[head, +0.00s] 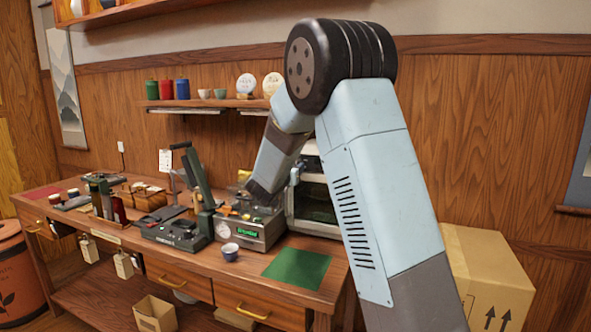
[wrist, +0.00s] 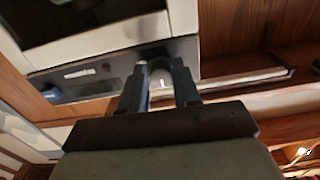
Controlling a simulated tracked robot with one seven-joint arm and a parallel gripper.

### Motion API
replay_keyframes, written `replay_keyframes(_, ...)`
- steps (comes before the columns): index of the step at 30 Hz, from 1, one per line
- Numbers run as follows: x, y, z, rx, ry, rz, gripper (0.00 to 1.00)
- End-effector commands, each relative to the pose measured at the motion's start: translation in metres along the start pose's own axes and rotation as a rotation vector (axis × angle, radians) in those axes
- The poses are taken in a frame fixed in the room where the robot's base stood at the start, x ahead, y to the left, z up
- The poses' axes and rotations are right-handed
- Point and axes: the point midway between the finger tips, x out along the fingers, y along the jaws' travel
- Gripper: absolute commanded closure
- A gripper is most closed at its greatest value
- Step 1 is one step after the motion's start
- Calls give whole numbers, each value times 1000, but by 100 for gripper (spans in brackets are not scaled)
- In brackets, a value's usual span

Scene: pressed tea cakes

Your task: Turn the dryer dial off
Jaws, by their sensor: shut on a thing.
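The dryer (head: 316,208) is a white box with a dark glass front, standing at the right end of the workbench behind my arm. In the wrist view its pale-framed front (wrist: 105,45) fills the upper left, with a dark control strip below. The dial (wrist: 160,73) is a dark round knob on this strip, with a small white mark near it. My gripper (wrist: 160,80) has one finger on each side of the dial and is shut on it. The dial's setting cannot be read. In the head view my arm hides the dial and fingertips.
On the workbench left of the dryer stand a scale with a green display (head: 262,233), a lever press (head: 198,185) and a small blue-and-white cup (head: 230,252). A green mat (head: 297,268) lies clear in front. A cardboard box (head: 490,275) stands at the right.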

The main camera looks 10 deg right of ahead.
Motion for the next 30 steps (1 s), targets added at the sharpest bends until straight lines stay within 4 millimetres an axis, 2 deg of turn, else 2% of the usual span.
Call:
replay_keyframes(19,2,3,-2,-49,3,5,99)
replay_keyframes(20,2,3,-2,-49,4,5,67)
replay_keyframes(27,1,2,-2,-48,3,3,44)
replay_keyframes(30,1,1,-2,-48,3,2,44)
